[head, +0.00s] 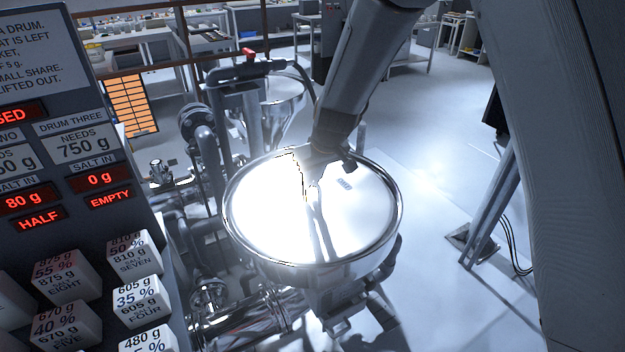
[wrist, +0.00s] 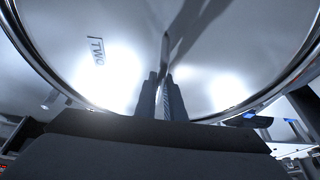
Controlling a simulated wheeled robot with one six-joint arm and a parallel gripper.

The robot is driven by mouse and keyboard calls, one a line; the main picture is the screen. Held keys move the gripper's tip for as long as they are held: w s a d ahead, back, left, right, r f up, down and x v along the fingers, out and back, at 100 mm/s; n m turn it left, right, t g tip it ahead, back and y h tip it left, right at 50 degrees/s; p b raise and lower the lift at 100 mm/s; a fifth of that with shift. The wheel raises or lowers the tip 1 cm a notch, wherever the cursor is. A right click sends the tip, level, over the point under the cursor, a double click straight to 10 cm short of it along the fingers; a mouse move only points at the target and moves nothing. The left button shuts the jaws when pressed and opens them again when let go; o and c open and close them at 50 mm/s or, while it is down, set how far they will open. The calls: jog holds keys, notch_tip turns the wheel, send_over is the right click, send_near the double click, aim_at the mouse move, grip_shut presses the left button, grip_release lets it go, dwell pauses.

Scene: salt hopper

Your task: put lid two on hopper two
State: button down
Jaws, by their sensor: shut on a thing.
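Lid two (head: 262,212) is a bright, glare-washed round disc with a small label in the head view. The wrist view shows the lid (wrist: 225,60) close up, with the word TWO on it. My gripper (head: 313,175) is shut on the lid's upright handle, whose thin bar (wrist: 165,50) rises between the fingers (wrist: 160,98). Hopper two (head: 335,272) is a round metal vessel directly under the lid. The lid lies within the round metal rim as seen from above. Glare hides whether it rests fully on the hopper.
A display panel (head: 60,130) with red readouts stands at the left, above several white labelled blocks (head: 140,300). Pipes and a valve with a red handle (head: 249,53) stand behind the hopper, near another metal funnel (head: 283,95).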

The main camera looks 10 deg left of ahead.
jog(key=c, duration=1.8)
grip_release()
jog(key=shift+c, duration=0.2)
jog(key=b+v, duration=0.3)
jog(key=v, duration=0.9)
jog(key=s+d+f+m+g+h, duration=0.1)
jog(key=s+d+f+m, duration=0.2)
jog(key=s+d, duration=0.6)
jog(key=s+d+f+m+g+h, duration=0.1)
jog(key=s+d+f+m, duration=0.3)
jog(key=s+d, duration=0.5)
jog(key=d, duration=0.8)
jog(key=shift+s+f+h, duration=0.35)
jog(key=shift+f+h, duration=0.05)
jog(key=shift+f, duration=0.1)
jog(key=shift+f+b, duration=0.6)
jog(key=shift+b, duration=0.15)
